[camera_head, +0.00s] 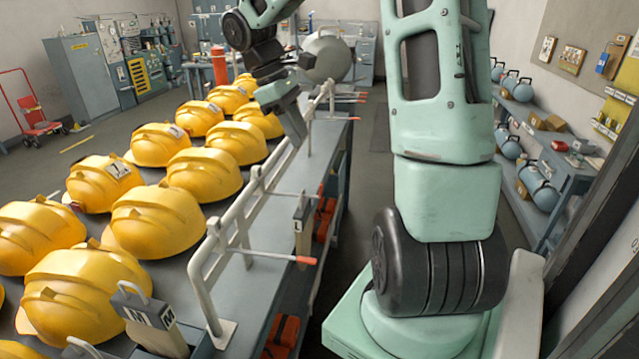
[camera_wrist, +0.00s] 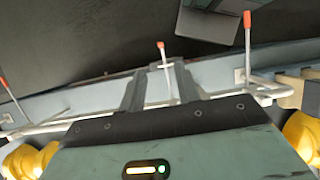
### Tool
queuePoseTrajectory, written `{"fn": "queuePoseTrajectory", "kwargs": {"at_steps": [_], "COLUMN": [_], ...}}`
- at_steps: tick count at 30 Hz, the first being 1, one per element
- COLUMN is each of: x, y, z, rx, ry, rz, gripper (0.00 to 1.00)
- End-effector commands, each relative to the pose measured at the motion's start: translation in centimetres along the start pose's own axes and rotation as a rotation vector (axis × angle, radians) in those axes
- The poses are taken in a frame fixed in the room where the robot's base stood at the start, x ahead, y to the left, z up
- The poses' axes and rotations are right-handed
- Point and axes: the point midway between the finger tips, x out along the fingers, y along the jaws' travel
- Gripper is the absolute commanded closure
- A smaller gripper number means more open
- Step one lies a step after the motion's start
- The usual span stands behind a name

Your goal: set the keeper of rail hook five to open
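A pale rail (camera_head: 262,185) runs along the right edge of the helmet bench, with several thin red-tipped hooks sticking out sideways. One near hook (camera_head: 280,257) points right over the aisle; others sit farther back (camera_head: 345,101). My gripper (camera_head: 297,125) is over the rail beyond the middle of the bench, pointing down. In the wrist view its dark fingers (camera_wrist: 160,88) are apart, and one red-tipped hook (camera_wrist: 161,52) shows in the gap between them. A small pale cross-piece lies across that hook; whether it is the keeper, and its setting, I cannot tell. No hook number is readable.
Yellow helmets (camera_head: 156,217) fill the bench left of the rail. A tag-like block (camera_head: 303,228) hangs near the near hook. Two more red-tipped hooks flank my gripper in the wrist view, left (camera_wrist: 10,98) and right (camera_wrist: 247,45). Shelves with blue cylinders (camera_head: 538,186) stand across the aisle.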

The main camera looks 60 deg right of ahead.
Motion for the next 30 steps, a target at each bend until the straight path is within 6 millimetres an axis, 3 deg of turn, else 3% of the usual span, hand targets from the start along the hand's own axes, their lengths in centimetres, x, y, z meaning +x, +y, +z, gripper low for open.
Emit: {"fn": "queuePoseTrajectory", "kwargs": {"at_steps": [12,18,24,30], "x": [8.8,11.9,13.4,13.7], "y": [-0.1,-0.1,-0.1,-0.1], "z": [0.1,0.0,0.0,-0.1], "rx": [-0.003,-0.002,-0.001,-0.001], "ry": [-0.001,-0.001,0.001,0.002], "rz": [-0.006,-0.003,-0.001,0.000], "gripper": [0.67,0.67,0.67,0.67]}}
